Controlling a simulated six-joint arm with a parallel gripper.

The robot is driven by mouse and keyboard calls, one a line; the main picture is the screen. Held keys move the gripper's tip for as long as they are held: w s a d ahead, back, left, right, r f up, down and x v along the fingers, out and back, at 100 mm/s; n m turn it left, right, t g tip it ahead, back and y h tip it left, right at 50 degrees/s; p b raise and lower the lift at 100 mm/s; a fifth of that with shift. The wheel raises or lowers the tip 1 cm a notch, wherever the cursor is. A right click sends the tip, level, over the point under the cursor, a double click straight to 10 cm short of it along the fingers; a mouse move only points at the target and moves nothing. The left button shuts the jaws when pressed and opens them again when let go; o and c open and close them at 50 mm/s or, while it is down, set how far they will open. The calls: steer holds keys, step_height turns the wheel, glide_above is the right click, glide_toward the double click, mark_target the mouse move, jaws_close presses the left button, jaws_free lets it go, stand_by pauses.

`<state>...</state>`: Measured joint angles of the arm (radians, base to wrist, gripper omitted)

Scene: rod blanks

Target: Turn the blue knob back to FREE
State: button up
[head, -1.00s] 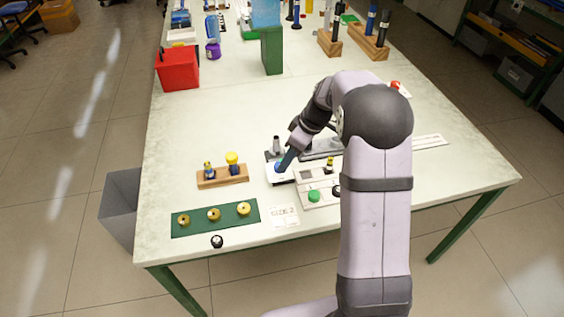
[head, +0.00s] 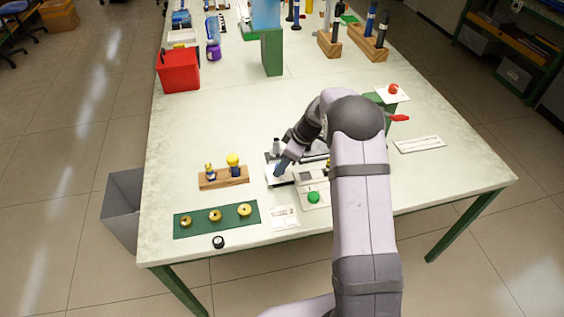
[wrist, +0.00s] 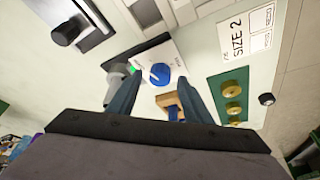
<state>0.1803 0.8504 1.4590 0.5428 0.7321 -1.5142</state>
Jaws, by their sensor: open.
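In the wrist view the blue knob (wrist: 159,74) sits on a white panel (wrist: 172,52) with a white pointer mark on its face. A small green light (wrist: 133,69) shows beside it; the panel lettering is too small to read. My gripper (wrist: 155,88) is open, its two dark blue fingers apart, with the knob seen between and beyond their tips. I cannot tell whether the fingers touch it. In the head view my gripper (head: 281,169) is over the white panel (head: 279,181) and hides the knob.
A wooden block (head: 223,178) with yellow-topped gauges and a green mat (head: 216,219) with several brass rings lie to the left. A green button (head: 313,197) is close on the right. A red bin (head: 179,70) stands further back. The table's middle left is clear.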

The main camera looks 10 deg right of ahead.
steer(key=shift+w+a+f, duration=0.15)
steer(key=shift+a+f, duration=0.05)
steer(key=shift+f, duration=0.35)
steer(key=c, duration=1.1)
steer(key=shift+o, duration=0.2)
